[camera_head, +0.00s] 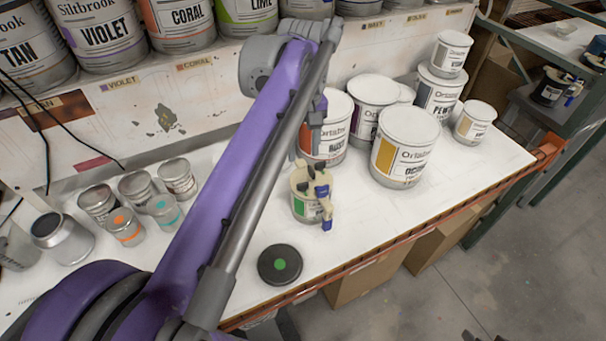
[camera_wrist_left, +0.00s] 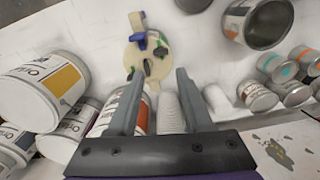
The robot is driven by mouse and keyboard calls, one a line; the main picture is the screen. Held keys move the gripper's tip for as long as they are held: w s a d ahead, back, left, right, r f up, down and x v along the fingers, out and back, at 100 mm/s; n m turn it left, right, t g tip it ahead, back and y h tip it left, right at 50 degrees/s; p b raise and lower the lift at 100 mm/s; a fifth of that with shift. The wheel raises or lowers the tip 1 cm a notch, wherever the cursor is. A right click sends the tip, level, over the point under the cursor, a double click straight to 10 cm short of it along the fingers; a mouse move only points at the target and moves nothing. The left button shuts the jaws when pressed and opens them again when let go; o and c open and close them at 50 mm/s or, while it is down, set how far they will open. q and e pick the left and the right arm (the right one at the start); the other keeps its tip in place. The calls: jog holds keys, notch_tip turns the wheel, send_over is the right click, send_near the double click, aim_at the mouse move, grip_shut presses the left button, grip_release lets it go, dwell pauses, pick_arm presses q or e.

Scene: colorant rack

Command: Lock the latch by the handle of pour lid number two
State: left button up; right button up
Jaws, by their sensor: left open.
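A small can (camera_head: 305,208) with a green label stands on the white bench, topped by a cream pour lid (camera_head: 299,180). The lid carries black latch parts and a cream-and-blue handle (camera_head: 325,215) on its front right side. In the left wrist view the pour lid (camera_wrist_left: 146,60) lies beyond the fingertips, with a blue piece and a cream handle at its top. No number on it is readable. My left gripper (camera_wrist_left: 158,76) is open and empty, apart from the lid. In the head view it is largely hidden behind my purple arm. My right gripper is not seen.
Ortalab cans (camera_head: 408,140) crowd the bench right of the pour-lid can, with one (camera_head: 336,115) just behind it. A black disc with a green dot (camera_head: 280,265) lies in front. Small tins (camera_head: 138,188) stand left. An orange rail (camera_head: 400,240) edges the bench.

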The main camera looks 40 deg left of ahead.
aim_at(303, 183)
pick_arm(q)
jog(key=f+b, duration=0.1)
jog(key=f, duration=0.2)
jog(key=f+b, duration=0.2)
jog(key=f, duration=0.1)
jog(key=f+b, duration=0.2)
jog(key=f, duration=0.2)
jog(key=shift+s+f, duration=0.1)
jog(key=shift+s, duration=0.15)
jog(key=shift+w, duration=0.15)
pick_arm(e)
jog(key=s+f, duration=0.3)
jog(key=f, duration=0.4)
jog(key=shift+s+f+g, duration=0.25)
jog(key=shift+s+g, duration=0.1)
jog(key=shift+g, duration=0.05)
pick_arm(q)
jog(key=shift+c, duration=0.3)
grip_shut()
